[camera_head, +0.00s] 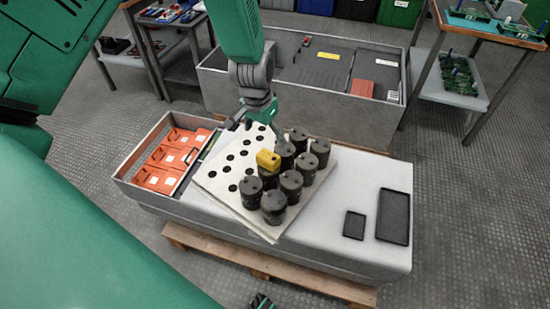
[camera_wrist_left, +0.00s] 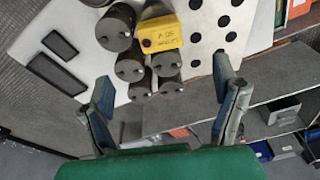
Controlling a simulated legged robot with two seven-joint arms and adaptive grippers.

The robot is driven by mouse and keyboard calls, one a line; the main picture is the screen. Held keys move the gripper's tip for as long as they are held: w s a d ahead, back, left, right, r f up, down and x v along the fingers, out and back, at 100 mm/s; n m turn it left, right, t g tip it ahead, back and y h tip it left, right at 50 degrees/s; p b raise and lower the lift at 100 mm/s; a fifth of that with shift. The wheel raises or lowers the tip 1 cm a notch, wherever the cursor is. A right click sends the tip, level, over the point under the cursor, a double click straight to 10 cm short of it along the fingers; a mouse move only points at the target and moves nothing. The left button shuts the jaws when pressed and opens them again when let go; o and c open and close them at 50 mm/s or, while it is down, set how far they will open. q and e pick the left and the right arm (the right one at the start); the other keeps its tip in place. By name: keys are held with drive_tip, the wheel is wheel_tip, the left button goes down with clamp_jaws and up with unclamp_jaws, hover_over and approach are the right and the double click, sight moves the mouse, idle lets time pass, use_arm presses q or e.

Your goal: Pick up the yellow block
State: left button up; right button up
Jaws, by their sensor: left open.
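The yellow block (camera_head: 268,159) lies on top of the dark cylindrical capacitors (camera_head: 290,182), which stand on a white board with round holes (camera_head: 222,180). In the left wrist view the yellow block (camera_wrist_left: 160,34) has dark lettering and a dark red spot, and sits among the capacitor tops (camera_wrist_left: 113,34). My left gripper (camera_head: 260,118) is above the far side of the board, just behind the block. Its two fingers (camera_wrist_left: 163,82) are spread wide with nothing between them, and the block is beyond the tips, apart from them. My right gripper is not identifiable.
An orange divided tray (camera_head: 165,160) is at the left end of the grey bench. Two black trays (camera_head: 393,216) lie at its right end, with bare bench top around them. A large grey bin (camera_head: 300,105) stands behind, and side tables stand further back.

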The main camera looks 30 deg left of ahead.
sight(268, 157)
use_arm(q)
drive_tip(key=f, duration=0.2)
drive_tip(key=f+b, duration=0.1)
drive_tip(key=f, duration=0.4)
drive_tip(key=shift+w+a, duration=0.4)
drive_tip(key=shift+f, duration=0.2)
drive_tip(key=shift+d+f+b, duration=0.25)
drive_tip(key=shift+d+b, duration=0.15)
drive_tip(key=f, duration=0.1)
drive_tip(key=f+b, duration=0.1)
drive_tip(key=f, duration=0.2)
drive_tip(key=shift+w+f, duration=0.3)
drive_tip(key=shift+a+f, duration=0.1)
drive_tip(key=shift+a, duration=0.15)
drive_tip(key=shift+c, duration=1.3)
drive_tip(key=c, duration=0.7)
drive_tip(key=shift+d, duration=0.2)
drive_tip(key=c, duration=0.4)
drive_tip(key=shift+d, duration=0.1)
drive_tip(key=shift+c, duration=0.6)
wheel_tip(268, 157, up, 10)
drive_tip(key=shift+f+p, duration=0.2)
drive_tip(key=shift+p, duration=0.9)
drive_tip(key=shift+r, duration=0.4)
use_arm(e)
drive_tip(key=shift+a+f, duration=0.2)
drive_tip(key=shift+f, duration=0.15)
